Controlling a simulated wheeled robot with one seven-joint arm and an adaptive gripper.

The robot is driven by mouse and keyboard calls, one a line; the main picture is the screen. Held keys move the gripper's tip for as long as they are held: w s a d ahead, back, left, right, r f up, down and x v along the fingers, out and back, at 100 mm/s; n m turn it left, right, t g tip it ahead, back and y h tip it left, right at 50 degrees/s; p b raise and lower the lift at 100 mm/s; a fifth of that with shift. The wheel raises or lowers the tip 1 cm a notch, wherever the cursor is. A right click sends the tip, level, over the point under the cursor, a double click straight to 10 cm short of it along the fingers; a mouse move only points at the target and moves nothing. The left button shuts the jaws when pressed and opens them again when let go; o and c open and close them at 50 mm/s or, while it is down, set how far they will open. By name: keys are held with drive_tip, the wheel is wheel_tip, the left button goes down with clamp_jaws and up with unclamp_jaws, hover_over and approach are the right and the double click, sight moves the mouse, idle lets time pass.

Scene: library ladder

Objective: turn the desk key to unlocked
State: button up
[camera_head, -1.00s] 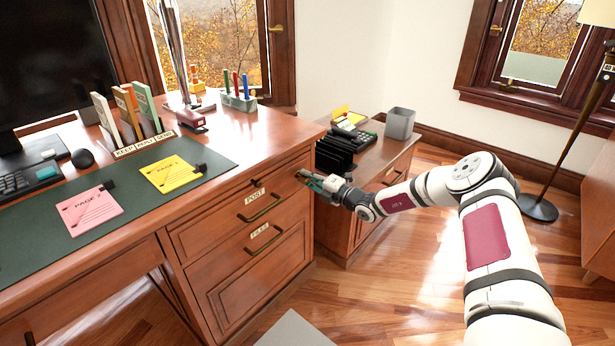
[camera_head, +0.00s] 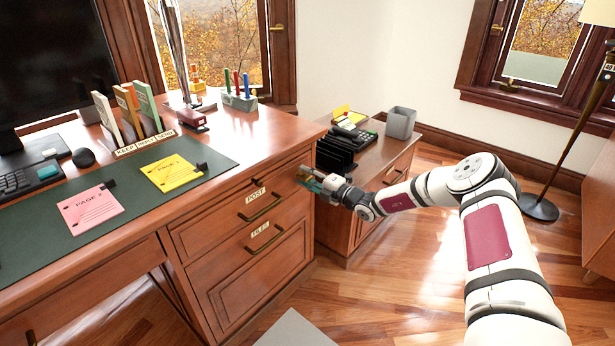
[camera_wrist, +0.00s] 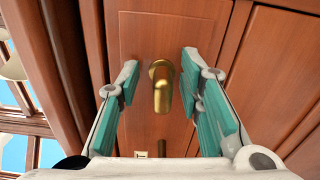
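The brass key (camera_wrist: 163,88) sticks out from a round brass collar on an upright wooden panel in the wrist view. My gripper (camera_wrist: 159,64) is open, with one teal finger on each side of the key and a visible gap on both sides. In the head view my gripper (camera_head: 308,178) is at the right end of the desk (camera_head: 270,140), just below the top edge. The key cannot be made out there. I cannot tell from its shape whether the lock is locked.
The POST drawer (camera_head: 258,205) and FILE drawer (camera_head: 262,240) with brass handles are left of my gripper. A low cabinet (camera_head: 345,225) with black file holders (camera_head: 335,155) stands close behind it. Open wooden floor (camera_head: 390,290) lies in front.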

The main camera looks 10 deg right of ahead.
drive_tip(key=shift+d, duration=0.1)
drive_tip(key=shift+s+d, duration=0.15)
drive_tip(key=shift+s, duration=0.05)
drive_tip(key=v, duration=1.1)
drive_tip(key=shift+s, duration=0.2)
